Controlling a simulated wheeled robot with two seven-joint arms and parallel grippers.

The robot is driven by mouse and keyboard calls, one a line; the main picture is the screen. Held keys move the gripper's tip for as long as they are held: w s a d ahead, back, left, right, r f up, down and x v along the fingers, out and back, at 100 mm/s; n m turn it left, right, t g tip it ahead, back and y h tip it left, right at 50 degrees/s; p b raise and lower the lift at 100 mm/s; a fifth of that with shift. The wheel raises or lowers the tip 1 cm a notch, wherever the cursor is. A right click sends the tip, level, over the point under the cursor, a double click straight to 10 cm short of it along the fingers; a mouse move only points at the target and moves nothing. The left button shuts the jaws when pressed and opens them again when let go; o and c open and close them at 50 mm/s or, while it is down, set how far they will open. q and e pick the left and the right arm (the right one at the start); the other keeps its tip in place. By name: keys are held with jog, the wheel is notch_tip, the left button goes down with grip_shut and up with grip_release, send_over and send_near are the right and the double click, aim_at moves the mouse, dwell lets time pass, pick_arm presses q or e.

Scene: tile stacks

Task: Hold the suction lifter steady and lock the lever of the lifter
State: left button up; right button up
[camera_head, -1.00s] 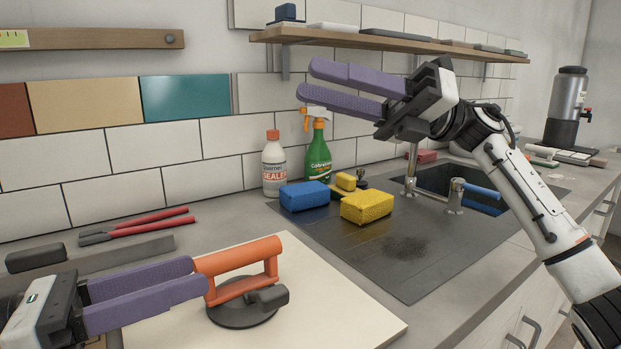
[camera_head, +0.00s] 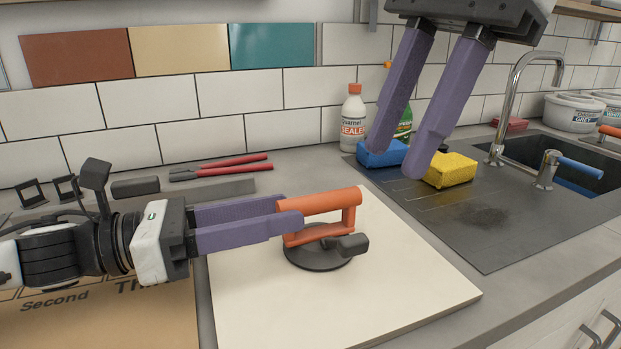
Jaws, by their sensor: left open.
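The suction lifter has an orange handle (camera_head: 325,201) and a black round cup (camera_head: 315,257), and it sits on a cream tile (camera_head: 400,290). Its black lever (camera_head: 352,244) sticks out to the right at the cup. My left gripper (camera_head: 292,212) is open, with its purple fingertips at the left end of the handle, overlapping it in the picture. I cannot tell whether they touch it. My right gripper (camera_head: 405,160) is open and empty. It points down, above and to the right of the lifter, in front of the sponges in the picture.
A blue sponge (camera_head: 380,155) and a yellow sponge (camera_head: 450,170) lie on the dark drainboard beside the sink (camera_head: 560,160). A sealer bottle (camera_head: 353,118) and a partly hidden green bottle stand behind. Red-handled pliers (camera_head: 225,167) lie behind the tile. The tile's front right is clear.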

aim_at(334, 203)
pick_arm(q)
jog(key=x, duration=0.8)
jog(key=shift+w+d, duration=0.15)
jog(key=shift+d, duration=0.2)
jog(key=shift+c, duration=0.3)
